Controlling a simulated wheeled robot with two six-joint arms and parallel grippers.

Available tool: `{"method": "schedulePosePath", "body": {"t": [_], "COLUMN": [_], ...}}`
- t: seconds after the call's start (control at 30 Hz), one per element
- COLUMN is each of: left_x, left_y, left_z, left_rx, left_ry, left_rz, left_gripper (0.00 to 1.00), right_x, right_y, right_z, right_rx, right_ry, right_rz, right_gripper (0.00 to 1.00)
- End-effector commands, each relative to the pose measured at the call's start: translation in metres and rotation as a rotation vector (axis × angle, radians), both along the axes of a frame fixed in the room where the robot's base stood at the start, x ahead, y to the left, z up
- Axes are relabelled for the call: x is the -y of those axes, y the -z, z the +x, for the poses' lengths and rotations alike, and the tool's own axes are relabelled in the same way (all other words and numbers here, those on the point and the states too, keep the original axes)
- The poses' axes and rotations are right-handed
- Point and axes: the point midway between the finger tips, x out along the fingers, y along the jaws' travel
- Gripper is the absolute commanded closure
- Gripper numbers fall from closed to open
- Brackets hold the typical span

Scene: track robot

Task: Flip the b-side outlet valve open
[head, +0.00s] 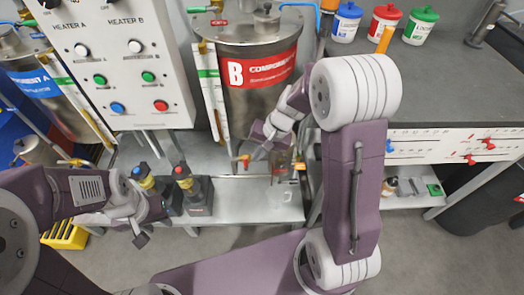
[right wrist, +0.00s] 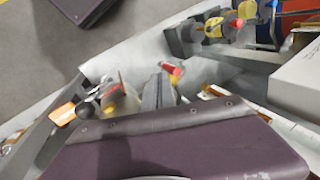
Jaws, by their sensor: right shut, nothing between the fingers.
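The B component tank (head: 262,75), steel with a red label, stands at the back centre in the head view. Below it a small red handle with yellow (head: 245,161), which looks like its outlet valve, shows just left of my right gripper (head: 258,150). The right gripper is shut and empty, close to the handle; I cannot tell whether they touch. The right wrist view shows a red-ended part (right wrist: 171,68) by a grey finger-like piece (right wrist: 158,92); the purple wrist housing hides much below. My left gripper (head: 142,232) hangs at lower left, away from the tank; its finger opening is unclear.
A control box (head: 118,55) with knobs and buttons stands left of the tank. Two pumps (head: 188,188) with red and blue tops stand on the steel shelf (head: 250,205). A grey bench (head: 455,95) with lidded tubs is at right.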

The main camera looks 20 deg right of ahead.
Motion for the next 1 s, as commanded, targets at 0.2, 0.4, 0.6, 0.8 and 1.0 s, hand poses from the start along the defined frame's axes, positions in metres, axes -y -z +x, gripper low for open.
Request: {"method": "schedulePosePath", "body": {"t": [0.2, 0.4, 0.6, 0.8, 1.0], "left_x": [0.000, 0.000, 0.000, 0.000, 0.000], "left_y": [0.010, 0.009, 0.008, -0.006, -0.012], "left_z": [0.000, 0.000, 0.000, 0.000, 0.000], "left_rx": [0.000, 0.000, 0.000, 0.000, 0.000], "left_ry": [0.000, 0.000, 0.000, 0.000, 0.000], "left_rz": [0.000, 0.000, 0.000, 0.000, 0.000], "left_gripper": [0.64, 0.64, 0.64, 0.64, 0.64], "right_x": [-0.007, -0.008, -0.008, -0.011, -0.013], "right_y": [0.021, 0.021, 0.021, 0.016, 0.017], "right_z": [0.004, 0.004, 0.004, 0.005, 0.006], "right_rx": [0.000, 0.000, 0.000, -0.011, -0.019], "right_ry": [0.000, 0.000, 0.000, -0.002, -0.002], "right_rz": [0.000, 0.001, -0.001, -0.037, -0.068], "right_gripper": [1.00, 1.00, 1.00, 1.00, 1.00]}}
